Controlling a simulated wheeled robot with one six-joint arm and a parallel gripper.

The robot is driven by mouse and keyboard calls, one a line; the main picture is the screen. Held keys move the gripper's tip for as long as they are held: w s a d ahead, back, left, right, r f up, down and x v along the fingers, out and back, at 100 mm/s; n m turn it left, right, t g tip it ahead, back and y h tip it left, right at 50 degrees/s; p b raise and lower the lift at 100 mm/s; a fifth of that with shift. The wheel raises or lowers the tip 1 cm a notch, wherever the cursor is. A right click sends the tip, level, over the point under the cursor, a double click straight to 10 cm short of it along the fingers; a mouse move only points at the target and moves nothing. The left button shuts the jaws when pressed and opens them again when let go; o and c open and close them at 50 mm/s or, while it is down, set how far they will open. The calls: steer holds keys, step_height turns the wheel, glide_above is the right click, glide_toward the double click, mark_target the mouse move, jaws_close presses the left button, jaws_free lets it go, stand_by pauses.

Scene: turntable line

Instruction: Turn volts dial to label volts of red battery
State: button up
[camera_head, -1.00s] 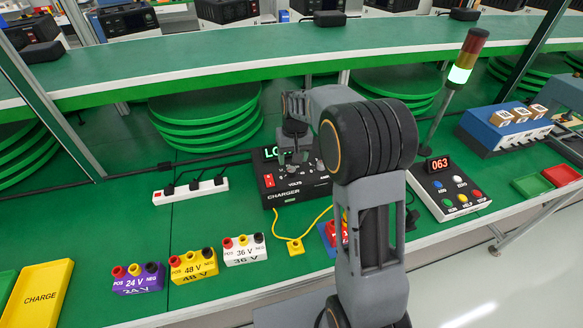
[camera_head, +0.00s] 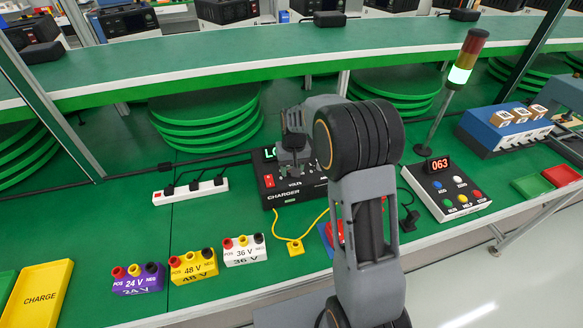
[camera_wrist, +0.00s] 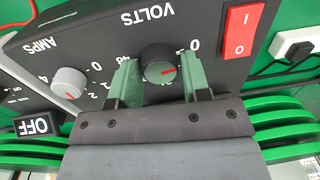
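The black charger (camera_head: 296,191) stands on the green bench in the head view, with my gripper (camera_head: 291,168) over its front panel. In the wrist view the dark volts dial (camera_wrist: 158,64) sits between the two green fingers of my gripper (camera_wrist: 161,80). The fingers are apart on either side of it; whether they touch it I cannot tell. The dial's red mark points right in that picture, below a printed 0. A red battery (camera_head: 335,232) is mostly hidden behind my arm, so its label cannot be read.
Purple 24 V (camera_head: 137,281), yellow 48 V (camera_head: 194,266) and white 36 V (camera_head: 245,251) batteries stand left of a yellow lead plug (camera_head: 295,246). A grey amps knob (camera_wrist: 69,82) and red switch (camera_wrist: 240,30) flank the dial. A raised shelf (camera_head: 250,65) runs behind.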

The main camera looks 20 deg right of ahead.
steer(key=c, duration=0.5)
steer(key=shift+c, duration=0.2)
steer(key=shift+m, duration=0.3)
steer(key=m, duration=0.4)
steer(key=shift+m, duration=0.3)
steer(key=shift+m+t+p, duration=0.3)
steer(key=shift+m, duration=1.9)
steer(key=o, duration=0.9)
steer(key=shift+s, duration=0.1)
steer(key=shift+r, duration=0.1)
